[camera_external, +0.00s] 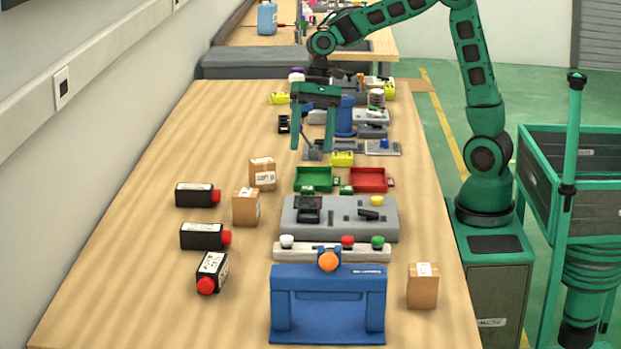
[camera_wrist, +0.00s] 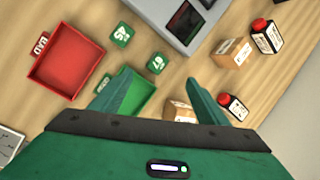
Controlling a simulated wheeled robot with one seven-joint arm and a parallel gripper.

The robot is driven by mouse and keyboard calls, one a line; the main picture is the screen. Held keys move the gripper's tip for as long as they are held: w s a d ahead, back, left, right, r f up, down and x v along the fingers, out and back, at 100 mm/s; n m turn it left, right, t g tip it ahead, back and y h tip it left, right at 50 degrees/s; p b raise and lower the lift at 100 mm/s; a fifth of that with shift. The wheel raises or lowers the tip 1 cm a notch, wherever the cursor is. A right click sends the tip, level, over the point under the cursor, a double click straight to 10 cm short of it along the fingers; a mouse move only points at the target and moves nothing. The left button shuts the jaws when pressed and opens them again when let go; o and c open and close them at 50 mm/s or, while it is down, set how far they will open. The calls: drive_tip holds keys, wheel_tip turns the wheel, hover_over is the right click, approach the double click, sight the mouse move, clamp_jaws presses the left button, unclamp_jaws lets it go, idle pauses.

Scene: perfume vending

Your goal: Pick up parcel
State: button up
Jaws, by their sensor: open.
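Three brown cardboard parcels with white labels stand on the wooden table. In the external view one parcel (camera_external: 262,173) is left of the green tray, another parcel (camera_external: 246,207) is just in front of it, and a third parcel (camera_external: 422,286) is alone at the front right. My gripper (camera_external: 312,148) is open and empty, pointing down above the table behind the trays. In the wrist view (camera_wrist: 158,85) one parcel (camera_wrist: 231,53) lies beyond the right finger. Another parcel (camera_wrist: 178,112) shows between the fingers, partly hidden by the right finger and gripper body.
A green tray (camera_external: 302,179) and a red tray (camera_external: 368,187) sit mid-table, with a grey panel (camera_external: 340,232) in front. Several black bottles with red caps (camera_external: 195,194) stand or lie at the left. A blue stand (camera_external: 328,330) is at the front.

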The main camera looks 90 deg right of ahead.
drive_tip(key=w+a+r+m+y, duration=0.2)
drive_tip(key=w+a+m+y, duration=0.5)
drive_tip(key=w+a+y, duration=0.6)
drive_tip(key=h, duration=0.3)
approach(243, 207)
drive_tip(key=shift+s, duration=0.35)
drive_tip(key=shift+a+f, duration=0.25)
drive_tip(key=x, duration=0.5)
drive_tip(key=shift+d, duration=0.1)
drive_tip(key=shift+w+x, duration=0.15)
drive_tip(key=shift+x, duration=1.2)
drive_tip(key=shift+w+x, duration=0.15)
drive_tip(key=shift+x, duration=1.2)
drive_tip(key=c, duration=1.3)
drive_tip(key=shift+c, duration=0.3)
drive_tip(key=shift+r, duration=0.15)
